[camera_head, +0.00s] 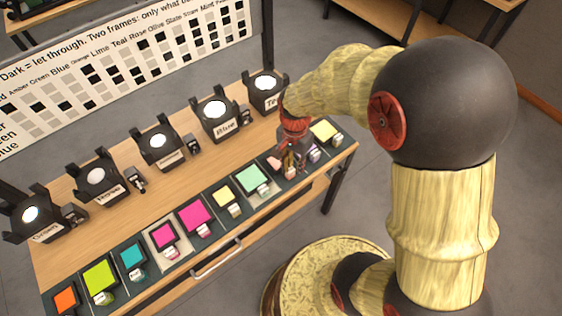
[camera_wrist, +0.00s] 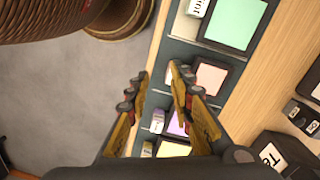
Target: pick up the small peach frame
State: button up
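The small peach frame (camera_wrist: 212,78) lies in its dark slot of the tray in the wrist view, with one finger of my gripper (camera_wrist: 158,86) covering its left edge. Its label block is mostly hidden behind that finger. In the head view, a bit of the peach frame (camera_head: 274,163) shows just left of my gripper (camera_head: 291,170). My gripper points down over the tray, its fingers apart with nothing between them. I cannot tell how high the fingertips are above the tray.
A mint frame (camera_head: 252,177) is on one side of the peach one, a lilac frame (camera_wrist: 177,124) on the other. A yellow frame (camera_head: 325,131) lies at the tray's end. Several black lamps, including one (camera_head: 216,117), stand behind the row on the wooden table (camera_head: 190,170).

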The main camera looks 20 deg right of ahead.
aim_at(292, 168)
jog(key=shift+w+d+r+m, duration=0.1)
jog(key=shift+w+r+m, duration=0.05)
jog(key=shift+w+m, duration=0.3)
jog(key=shift+w+d+r+m, duration=0.15)
jog(key=shift+w+m, duration=0.2)
jog(key=shift+w, duration=0.2)
jog(key=shift+w+m+t, duration=0.2)
jog(key=shift+m+t, duration=0.1)
jog(key=shift+m, duration=0.2)
jog(key=shift+a+r+m, duration=0.1)
jog(key=shift+a+m, duration=0.05)
jog(key=shift+m, duration=0.15)
jog(key=f+b, duration=0.2)
jog(key=f, duration=0.2)
jog(key=f+b, duration=0.2)
jog(key=f, duration=0.2)
jog(key=shift+w+d, duration=0.15)
jog(key=shift+d, duration=0.05)
jog(key=shift+r, duration=0.1)
jog(key=shift+c, duration=1)
jog(key=c, duration=0.4)
